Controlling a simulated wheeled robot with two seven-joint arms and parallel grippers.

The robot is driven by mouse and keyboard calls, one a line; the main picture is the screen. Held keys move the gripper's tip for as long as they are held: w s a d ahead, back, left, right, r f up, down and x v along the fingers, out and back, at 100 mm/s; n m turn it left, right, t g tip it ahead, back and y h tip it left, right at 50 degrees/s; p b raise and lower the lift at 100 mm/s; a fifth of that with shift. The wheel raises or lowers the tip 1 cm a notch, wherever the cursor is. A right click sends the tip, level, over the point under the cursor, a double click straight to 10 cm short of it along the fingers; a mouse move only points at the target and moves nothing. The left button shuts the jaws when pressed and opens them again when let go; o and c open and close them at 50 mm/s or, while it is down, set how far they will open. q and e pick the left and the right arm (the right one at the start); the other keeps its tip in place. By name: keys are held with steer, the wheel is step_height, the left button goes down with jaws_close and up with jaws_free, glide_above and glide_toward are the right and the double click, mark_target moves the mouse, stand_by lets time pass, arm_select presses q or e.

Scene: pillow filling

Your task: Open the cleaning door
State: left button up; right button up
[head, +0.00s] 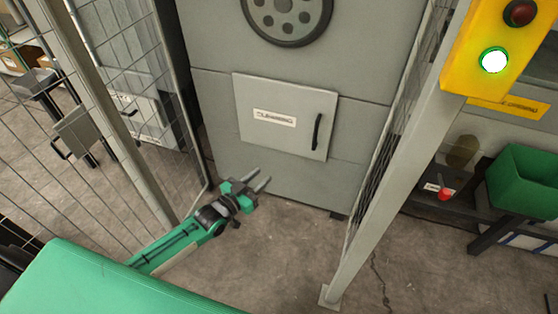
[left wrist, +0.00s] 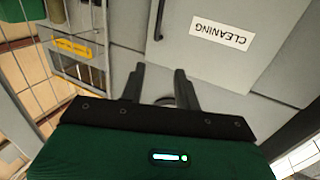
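The cleaning door (head: 284,135) is a square grey panel on the front of a grey machine, with a white label reading "CLEANING" (head: 274,117). It looks shut. Its black vertical handle (head: 317,131) is near the door's right edge. My left gripper (head: 262,183) is open and empty, below and left of the handle, in front of the machine's lower part. In the left wrist view the label (left wrist: 220,32) appears upside down, and the handle (left wrist: 159,20) is beyond the open fingers (left wrist: 158,76), apart from them. My right gripper is not in view.
A mesh fence with a post (head: 375,175) stands right of the machine, and another mesh panel (head: 110,100) stands left. A yellow button box (head: 497,45) is on the right post. A green bin (head: 525,180) sits on a rack at the right. The floor before the machine is clear.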

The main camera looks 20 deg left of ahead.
arm_select(q)
steer(key=shift+v, duration=2.2)
